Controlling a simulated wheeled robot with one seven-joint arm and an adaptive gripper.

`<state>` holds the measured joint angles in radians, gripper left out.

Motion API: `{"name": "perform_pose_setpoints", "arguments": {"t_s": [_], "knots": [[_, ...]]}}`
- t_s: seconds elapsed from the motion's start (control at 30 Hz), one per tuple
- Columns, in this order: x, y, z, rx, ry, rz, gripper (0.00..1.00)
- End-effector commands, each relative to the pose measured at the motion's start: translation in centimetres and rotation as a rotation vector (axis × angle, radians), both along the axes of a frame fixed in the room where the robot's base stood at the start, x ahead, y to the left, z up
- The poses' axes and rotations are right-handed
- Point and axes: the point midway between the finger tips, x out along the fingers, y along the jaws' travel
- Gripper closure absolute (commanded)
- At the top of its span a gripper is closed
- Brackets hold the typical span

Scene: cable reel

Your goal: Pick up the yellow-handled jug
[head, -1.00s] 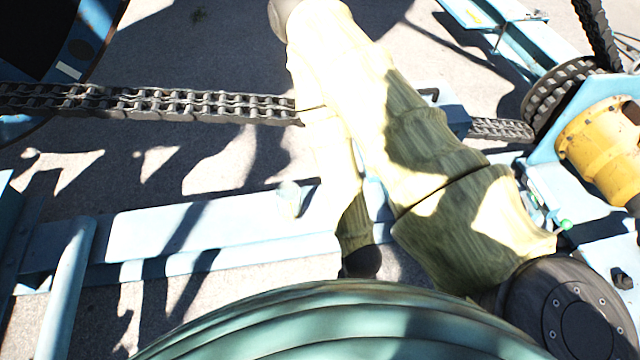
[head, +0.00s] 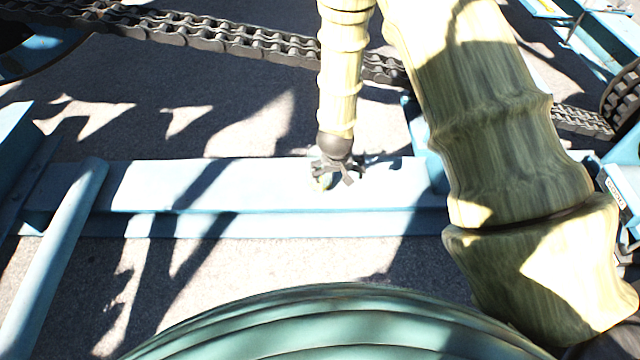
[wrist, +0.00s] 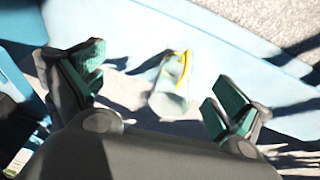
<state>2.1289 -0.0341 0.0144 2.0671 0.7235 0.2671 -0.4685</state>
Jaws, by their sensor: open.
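The jug (wrist: 169,98) lies between my open fingers in the wrist view, on or just above the pale blue beam; it has a pale, whitish-green body and a yellow handle (wrist: 182,66). My gripper (wrist: 155,85) is open, with green-padded fingers on either side of the jug and apart from it. In the head view my gripper (head: 337,172) hangs over the blue beam (head: 230,185). There the jug is mostly hidden behind the gripper, with only a small yellow-green bit (head: 323,182) showing.
A heavy roller chain (head: 230,38) runs across behind the beam. A blue tube (head: 55,250) slants at the left. A toothed sprocket (head: 622,95) stands at the right. Grey ground with hard shadows lies around the beam.

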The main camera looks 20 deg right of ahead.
Motion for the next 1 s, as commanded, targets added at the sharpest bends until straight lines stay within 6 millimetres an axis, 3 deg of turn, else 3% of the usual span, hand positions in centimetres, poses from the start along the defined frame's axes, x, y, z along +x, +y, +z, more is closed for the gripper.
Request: {"name": "perform_pose_setpoints", "arguments": {"t_s": [0.03, 0.1, 0.3, 0.57, 1.0], "knots": [[2.1, 0.4, -0.8, 0.01, -0.025, -0.007, 0.0], [4.2, 1.0, -0.4, 0.025, -0.049, -0.019, 0.0], [8.5, 2.3, 1.1, 0.065, -0.1, -0.037, 0.0], [10.1, 2.8, 1.3, 0.082, -0.118, -0.043, 0.0], [11.8, 2.2, -3.2, 0.082, -0.117, -0.042, 0.0]]}}
